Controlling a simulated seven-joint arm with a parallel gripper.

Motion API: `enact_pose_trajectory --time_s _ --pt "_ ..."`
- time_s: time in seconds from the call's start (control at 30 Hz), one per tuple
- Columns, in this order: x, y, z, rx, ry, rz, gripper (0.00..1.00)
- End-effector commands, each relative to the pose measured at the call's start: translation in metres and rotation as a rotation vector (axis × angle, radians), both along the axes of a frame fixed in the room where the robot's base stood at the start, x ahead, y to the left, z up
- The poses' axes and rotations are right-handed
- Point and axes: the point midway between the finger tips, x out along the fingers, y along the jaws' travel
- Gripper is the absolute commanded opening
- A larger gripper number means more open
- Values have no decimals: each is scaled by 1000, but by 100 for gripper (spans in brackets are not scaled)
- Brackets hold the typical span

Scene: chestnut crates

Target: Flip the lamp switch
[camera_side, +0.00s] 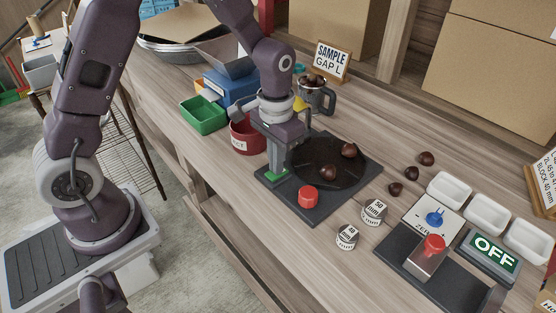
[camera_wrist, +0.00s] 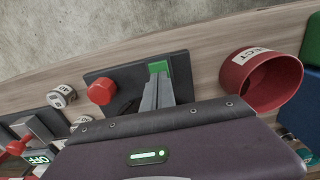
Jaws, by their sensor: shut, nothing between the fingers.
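My gripper (camera_side: 276,170) is shut and empty, pointing down at the front-left corner of a dark plate. Its fingers (camera_wrist: 155,92) are right by a green patch (camera_wrist: 158,67) on that plate; I cannot tell whether they touch it. A red round knob (camera_side: 308,196) sits on the same plate, just right of the fingers, and shows in the wrist view (camera_wrist: 101,91). Farther right, a grey block lever with a red top (camera_side: 432,246) stands on a dark base beside a green sign reading OFF (camera_side: 489,253). No part is labelled as a lamp switch.
Chestnuts (camera_side: 331,173) lie on the dark round disc of the plate. Two marked weights (camera_side: 374,212) stand between plate and lever. A red cup (camera_side: 246,136) and green bin (camera_side: 203,115) are close left of my gripper. White trays (camera_side: 487,215) line the right.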

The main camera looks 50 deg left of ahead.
Motion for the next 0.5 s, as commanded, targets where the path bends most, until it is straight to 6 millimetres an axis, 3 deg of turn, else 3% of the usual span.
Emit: enact_pose_trajectory --time_s 0.17,0.5 --pt "1 0 9 0 -4 0 0" --pt "2 0 87 0 -6 0 0"
